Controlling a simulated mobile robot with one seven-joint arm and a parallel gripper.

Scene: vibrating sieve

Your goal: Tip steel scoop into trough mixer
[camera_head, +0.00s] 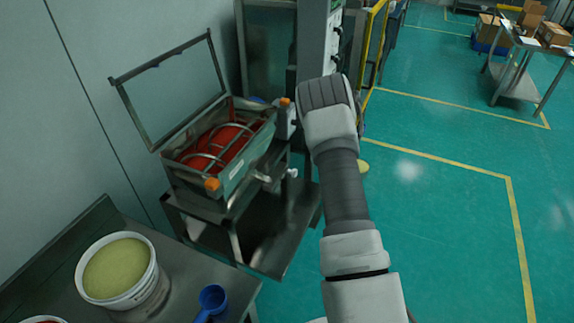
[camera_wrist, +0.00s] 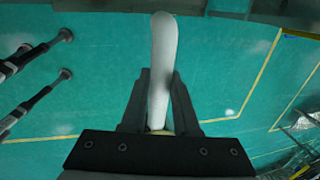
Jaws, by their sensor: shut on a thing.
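The trough mixer (camera_head: 232,172) stands on a steel stand left of my arm in the head view. Its clear lid (camera_head: 175,88) is raised, and red material (camera_head: 215,145) lies in it around a metal ribbon. In the wrist view my gripper (camera_wrist: 160,78) is shut on a long, pale, smooth piece (camera_wrist: 162,50), which I take to be part of the steel scoop. Its bowl and any load cannot be made out. In the head view my gripper and the held piece are hidden behind my arm's end, right of the mixer.
A white bucket of yellowish powder (camera_head: 152,285) and a blue scoop (camera_head: 212,300) are on the steel table (camera_head: 62,285) at lower left. A dark cabinet and a yellow frame (camera_head: 376,45) stand behind the mixer.

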